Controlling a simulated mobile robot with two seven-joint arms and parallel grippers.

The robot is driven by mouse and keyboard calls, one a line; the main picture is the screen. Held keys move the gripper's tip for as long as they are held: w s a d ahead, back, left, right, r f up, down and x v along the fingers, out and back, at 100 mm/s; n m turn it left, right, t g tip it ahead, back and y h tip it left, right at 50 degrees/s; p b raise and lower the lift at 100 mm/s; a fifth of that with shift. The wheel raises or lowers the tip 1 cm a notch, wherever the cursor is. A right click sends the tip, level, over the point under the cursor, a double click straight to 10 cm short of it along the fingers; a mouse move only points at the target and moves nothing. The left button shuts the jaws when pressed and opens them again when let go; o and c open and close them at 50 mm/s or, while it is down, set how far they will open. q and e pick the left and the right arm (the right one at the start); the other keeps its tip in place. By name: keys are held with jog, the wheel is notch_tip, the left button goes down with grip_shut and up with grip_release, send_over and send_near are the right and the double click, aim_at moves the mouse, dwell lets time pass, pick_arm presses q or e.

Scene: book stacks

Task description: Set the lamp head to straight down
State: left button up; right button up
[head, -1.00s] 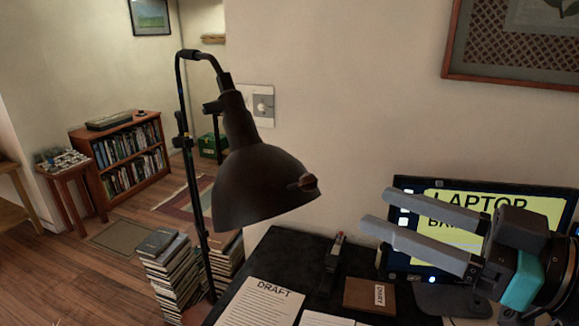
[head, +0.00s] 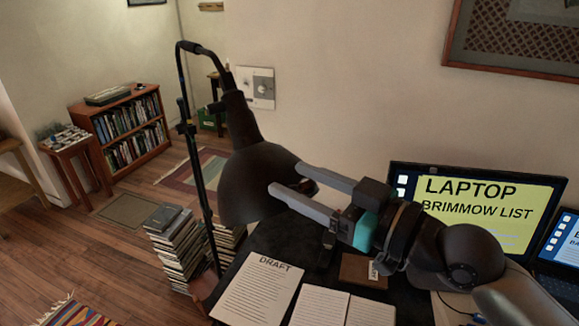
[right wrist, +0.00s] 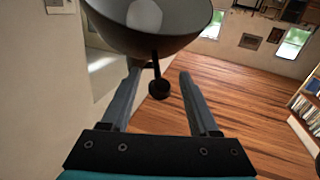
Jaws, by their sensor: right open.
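The lamp head (head: 250,178) is a dark bell-shaped shade on a thin black stand (head: 190,130). In the head view it hangs tilted, its open side facing down and somewhat right. My right gripper (head: 289,178) is open at the shade's right side, its fingers overlapping the shade's edge in the picture. In the right wrist view the shade (right wrist: 185,38) shows its pale inside at the top. A dark round knob (right wrist: 159,89) on a short stem appears between the open fingers of my right gripper (right wrist: 158,75); contact cannot be told. My left gripper is out of view.
A dark desk holds a DRAFT sheet (head: 257,288), an open notebook (head: 320,308), a brown diary (head: 360,271) and a screen (head: 480,210). Book stacks (head: 173,250) stand on the floor behind the stand. The wall with a switch plate (head: 257,88) is behind the lamp.

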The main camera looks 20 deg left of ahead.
jog(key=shift+x, duration=1.05)
grip_shut()
dwell(0.8)
